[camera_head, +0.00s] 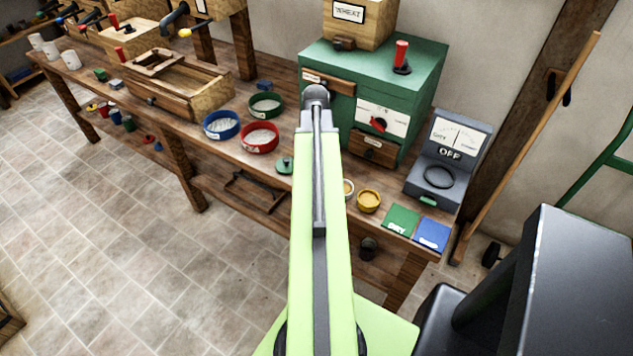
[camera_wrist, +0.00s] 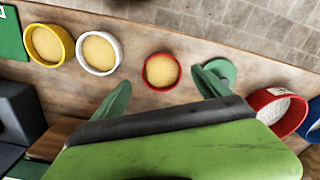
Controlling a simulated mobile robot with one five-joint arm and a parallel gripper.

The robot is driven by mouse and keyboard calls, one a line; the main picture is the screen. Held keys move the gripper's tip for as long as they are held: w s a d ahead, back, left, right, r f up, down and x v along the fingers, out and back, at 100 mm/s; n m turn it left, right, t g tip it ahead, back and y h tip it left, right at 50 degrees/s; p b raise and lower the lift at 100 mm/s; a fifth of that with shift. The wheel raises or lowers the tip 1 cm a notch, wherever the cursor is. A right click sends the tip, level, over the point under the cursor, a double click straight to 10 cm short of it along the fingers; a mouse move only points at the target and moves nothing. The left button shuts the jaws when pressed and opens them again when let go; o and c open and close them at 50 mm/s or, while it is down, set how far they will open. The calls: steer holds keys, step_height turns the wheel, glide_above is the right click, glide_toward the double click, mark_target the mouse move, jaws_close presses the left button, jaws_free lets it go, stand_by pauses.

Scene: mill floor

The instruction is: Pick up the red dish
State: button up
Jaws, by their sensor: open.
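The red dish (camera_wrist: 161,71) is a small round dish with a red rim and tan, grainy contents. It sits on the wooden bench in the wrist view. My gripper (camera_wrist: 161,80) is open, with one green finger to the left of the dish and one to its right in the picture. Nothing is held between the fingers. I cannot tell how far above the dish they are. In the head view my arm hides the small red dish and the gripper.
A white dish (camera_wrist: 99,53) and a yellow dish (camera_wrist: 49,45) stand left of it. A green disc (camera_wrist: 216,73) lies close to the right finger. A green machine (camera_head: 372,90) stands behind.

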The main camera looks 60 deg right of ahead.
steer(key=f+b, duration=0.5)
steer(key=shift+w+d+f, duration=0.1)
steer(key=shift+w+f, duration=0.05)
steer(key=shift+w, duration=0.05)
steer(key=c, duration=1.5)
steer(key=shift+r, duration=0.2)
steer(key=shift+r+p, duration=0.55)
step_height(320, 180, up, 4)
steer(key=p, duration=0.4)
steer(key=shift+s+d+r+p, duration=0.5)
steer(key=shift+s+r+p, duration=0.45)
steer(key=shift+s, duration=0.95)
steer(key=shift+s+d+r+p, duration=0.55)
steer(key=shift+s+r+p, duration=0.45)
steer(key=shift+s, duration=0.85)
steer(key=shift+s+d+r+p, duration=0.5)
steer(key=shift+s+r+p, duration=0.45)
steer(key=shift+s, duration=0.95)
